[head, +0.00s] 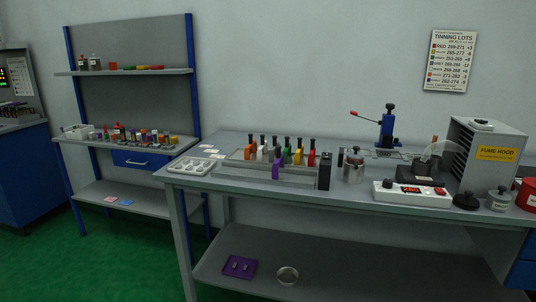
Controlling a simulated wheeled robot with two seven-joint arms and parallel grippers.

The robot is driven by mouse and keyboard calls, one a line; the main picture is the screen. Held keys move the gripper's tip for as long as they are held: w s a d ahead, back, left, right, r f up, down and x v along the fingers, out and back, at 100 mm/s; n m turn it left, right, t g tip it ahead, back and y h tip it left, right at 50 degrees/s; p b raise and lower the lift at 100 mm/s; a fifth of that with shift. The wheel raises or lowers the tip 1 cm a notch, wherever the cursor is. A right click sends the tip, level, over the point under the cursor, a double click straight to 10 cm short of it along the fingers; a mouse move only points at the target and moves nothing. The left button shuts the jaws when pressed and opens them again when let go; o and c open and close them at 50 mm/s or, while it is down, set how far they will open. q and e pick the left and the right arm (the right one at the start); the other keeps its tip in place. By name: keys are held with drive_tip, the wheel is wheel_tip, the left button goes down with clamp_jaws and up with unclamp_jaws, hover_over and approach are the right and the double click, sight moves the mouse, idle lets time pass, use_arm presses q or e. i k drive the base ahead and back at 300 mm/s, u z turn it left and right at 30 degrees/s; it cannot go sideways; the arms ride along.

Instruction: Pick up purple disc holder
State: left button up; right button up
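A row of several coloured upright holders with dark tops stands in a grey tray (236,164) on the workbench. A purple holder (276,170) stands in front of that row, near the middle of the tray. It looks upright, and I cannot make out a disc on it. A flat purple plate (232,271) with two small pieces on it lies on the bench's lower shelf. Neither of my grippers is in view.
The workbench (400,206) also holds a white palette (194,166), a black block (325,171), a metal jar (353,168), a blue lever press (387,130), a white device with a red display (411,193) and a fume hood (497,154). Green floor (110,260) lies clear at left.

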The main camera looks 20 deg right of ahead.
sight(278, 159)
drive_tip(key=z, duration=0.65)
drive_tip(key=i, duration=1.05)
drive_tip(key=z, duration=0.9)
